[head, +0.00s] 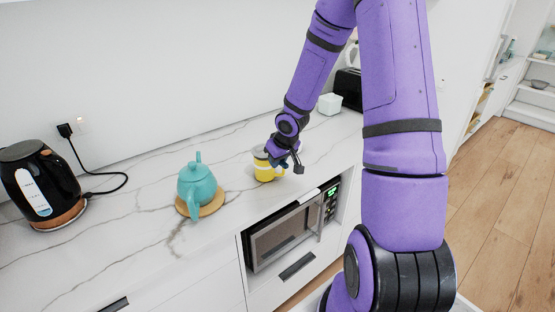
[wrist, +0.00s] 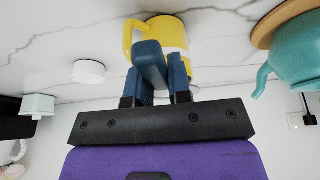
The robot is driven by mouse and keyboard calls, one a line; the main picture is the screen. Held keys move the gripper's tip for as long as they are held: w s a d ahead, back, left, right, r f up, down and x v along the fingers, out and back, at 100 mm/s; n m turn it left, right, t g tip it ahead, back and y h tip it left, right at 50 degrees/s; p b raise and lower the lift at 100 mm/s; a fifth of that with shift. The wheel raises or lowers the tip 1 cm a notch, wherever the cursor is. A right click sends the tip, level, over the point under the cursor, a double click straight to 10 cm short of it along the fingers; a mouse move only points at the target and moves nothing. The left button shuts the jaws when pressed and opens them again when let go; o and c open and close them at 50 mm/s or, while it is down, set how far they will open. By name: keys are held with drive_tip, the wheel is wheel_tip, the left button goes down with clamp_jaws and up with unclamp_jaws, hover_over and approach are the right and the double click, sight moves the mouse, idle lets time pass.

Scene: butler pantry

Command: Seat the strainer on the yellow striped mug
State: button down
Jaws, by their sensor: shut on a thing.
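The yellow striped mug (head: 266,172) stands upright on the marble counter, yellow with a pale band. In the wrist view the mug (wrist: 171,32) shows upside down just beyond the fingers, its handle to the left. My gripper (head: 285,161) is at the mug's upper right side in the head view. In the wrist view my gripper (wrist: 160,82) is shut on a dark blue piece (wrist: 150,65), which looks like the strainer's handle. The strainer's bowl is hidden, so I cannot tell whether it touches the mug's rim.
A teal teapot (head: 196,187) sits on a round wooden board (head: 214,205) left of the mug. A black kettle (head: 40,183) stands farther left. A white box (head: 329,104) and a black toaster (head: 348,88) are behind. A white round object (wrist: 89,72) shows in the wrist view.

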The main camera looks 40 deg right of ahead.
drive_tip(key=shift+f, duration=0.7)
idle(0.8)
drive_tip(key=shift+c, duration=2.4)
unclamp_jaws()
drive_tip(key=shift+r, duration=3.55)
